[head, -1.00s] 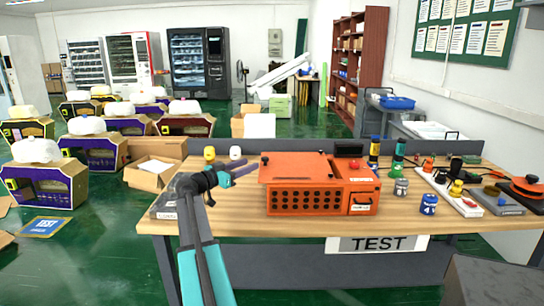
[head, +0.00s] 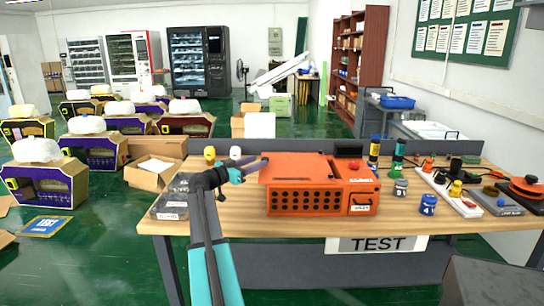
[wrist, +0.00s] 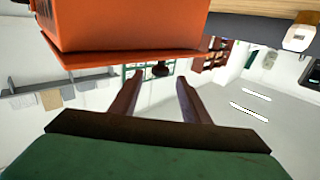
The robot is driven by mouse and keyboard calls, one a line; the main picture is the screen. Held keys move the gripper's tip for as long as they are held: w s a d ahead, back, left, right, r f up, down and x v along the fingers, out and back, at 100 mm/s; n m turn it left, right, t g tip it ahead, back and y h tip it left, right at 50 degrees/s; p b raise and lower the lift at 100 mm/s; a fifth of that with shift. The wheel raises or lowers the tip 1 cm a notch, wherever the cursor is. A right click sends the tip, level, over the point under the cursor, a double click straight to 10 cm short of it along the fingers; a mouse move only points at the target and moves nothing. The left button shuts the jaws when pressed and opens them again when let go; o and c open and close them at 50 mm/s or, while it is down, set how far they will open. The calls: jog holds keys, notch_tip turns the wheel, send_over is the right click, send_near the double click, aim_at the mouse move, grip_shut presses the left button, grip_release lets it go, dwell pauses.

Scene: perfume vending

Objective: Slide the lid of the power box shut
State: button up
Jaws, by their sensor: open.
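I cannot tell whether the fingers touch the lid.
A dark grey box (head: 172,200) sits at the table's left edge. Yellow (head: 210,154) and white (head: 235,152) bottles stand behind my gripper. A blue jar (head: 428,205), a grey can (head: 400,188) and a white power strip (head: 450,192) lie to the right. The table front is clear.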

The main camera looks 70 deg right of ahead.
aim_at(272, 163)
jog(key=p+x, duration=0.1)
jog(key=x, duration=0.8)
jog(key=shift+d+p, duration=0.2)
jog(key=shift+p, duration=0.15)
grip_shut()
